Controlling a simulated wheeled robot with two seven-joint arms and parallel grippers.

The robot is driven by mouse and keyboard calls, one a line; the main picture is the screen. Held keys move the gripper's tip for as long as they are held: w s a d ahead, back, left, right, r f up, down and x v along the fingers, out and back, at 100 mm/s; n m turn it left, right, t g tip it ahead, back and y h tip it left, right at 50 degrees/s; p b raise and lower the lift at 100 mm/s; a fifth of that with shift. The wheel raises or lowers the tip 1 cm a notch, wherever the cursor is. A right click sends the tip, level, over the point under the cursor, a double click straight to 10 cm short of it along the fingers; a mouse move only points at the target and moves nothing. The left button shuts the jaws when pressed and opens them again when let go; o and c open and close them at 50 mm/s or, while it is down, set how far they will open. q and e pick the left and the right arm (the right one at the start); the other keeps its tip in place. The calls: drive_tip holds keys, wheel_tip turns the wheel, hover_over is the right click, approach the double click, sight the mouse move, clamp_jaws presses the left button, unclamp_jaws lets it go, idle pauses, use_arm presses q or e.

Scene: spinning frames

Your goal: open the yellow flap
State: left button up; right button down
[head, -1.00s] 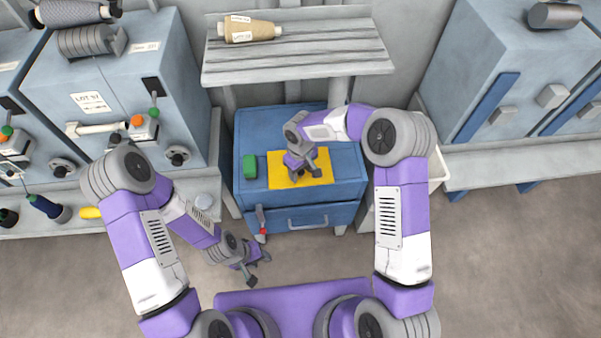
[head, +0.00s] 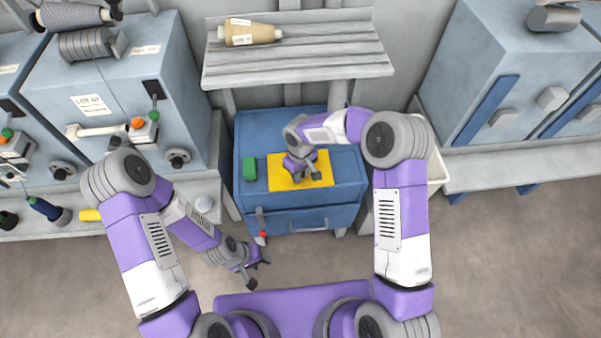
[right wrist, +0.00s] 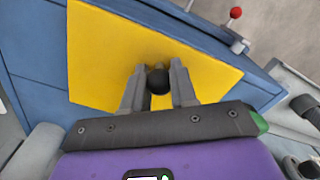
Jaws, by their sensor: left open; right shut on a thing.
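The yellow flap (head: 280,180) lies on top of the blue cabinet (head: 245,207). It also fills much of the right wrist view (right wrist: 110,60). My right gripper (head: 304,176) is over the flap's middle. In the right wrist view its two fingers (right wrist: 158,82) are shut on a round black knob (right wrist: 158,80) on the flap. The flap looks flat, though its exact tilt is hard to tell. My left gripper (head: 257,270) is open and empty, low in front of the cabinet's left side.
A green block (head: 249,170) sits on the cabinet top left of the flap. A lever with a red tip (head: 263,233) is at the cabinet's front. A slatted shelf (head: 300,60) with a thread cone (head: 250,34) is behind. Machines stand left and right.

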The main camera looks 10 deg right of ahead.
drive_tip(key=shift+w+r+g+p, duration=0.25)
drive_tip(key=shift+r+p, duration=0.3)
drive_tip(key=shift+p, duration=0.3)
drive_tip(key=shift+w+r+g+p, duration=0.1)
drive_tip(key=shift+r+g+p, duration=0.25)
drive_tip(key=shift+r+p, duration=0.35)
drive_tip(key=shift+w+r+p, duration=0.7)
drive_tip(key=shift+r+p, duration=0.05)
drive_tip(key=shift+p, duration=0.15)
drive_tip(key=shift+w+r+p, duration=0.4)
drive_tip(key=shift+w+r, duration=0.6)
drive_tip(key=shift+w, duration=0.15)
drive_tip(key=shift+d, duration=0.1)
